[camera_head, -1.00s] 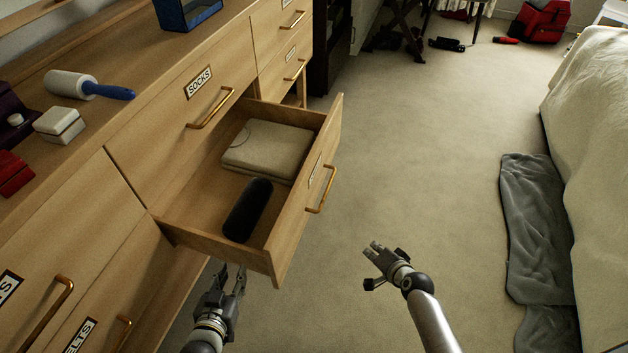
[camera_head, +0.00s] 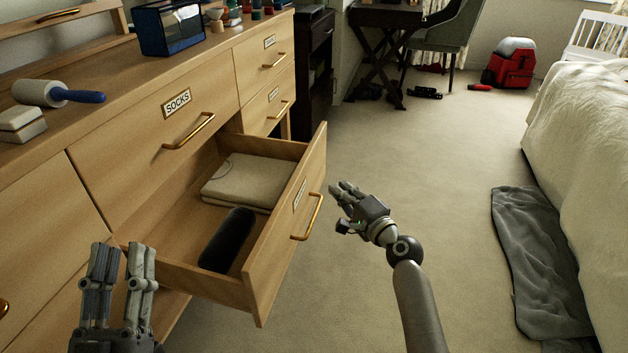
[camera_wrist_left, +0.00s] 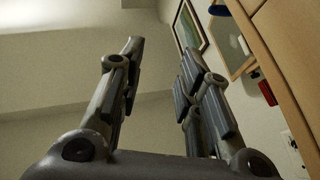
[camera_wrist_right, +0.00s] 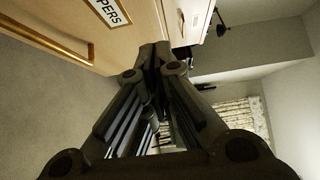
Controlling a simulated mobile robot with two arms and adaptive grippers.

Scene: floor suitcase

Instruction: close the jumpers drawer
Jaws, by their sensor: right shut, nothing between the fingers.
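The open jumpers drawer (camera_head: 272,235) sticks out of the dresser below the socks drawer. A folded beige garment (camera_head: 250,182) and a black rolled item (camera_head: 227,240) lie in it. Its brass handle (camera_head: 309,217) is on the front. My right gripper (camera_head: 338,190) is shut and empty, just right of the drawer front. My left gripper (camera_head: 122,255) is open and empty, left of the drawer's near side; its spread fingers also show in the left wrist view (camera_wrist_left: 160,70).
The socks drawer (camera_head: 165,130) is shut. A lint roller (camera_head: 55,94) and a blue-black box (camera_head: 178,28) stand on the dresser top. The bed (camera_head: 585,130) and a grey blanket (camera_head: 530,255) are at right. Carpet (camera_head: 430,160) between is clear.

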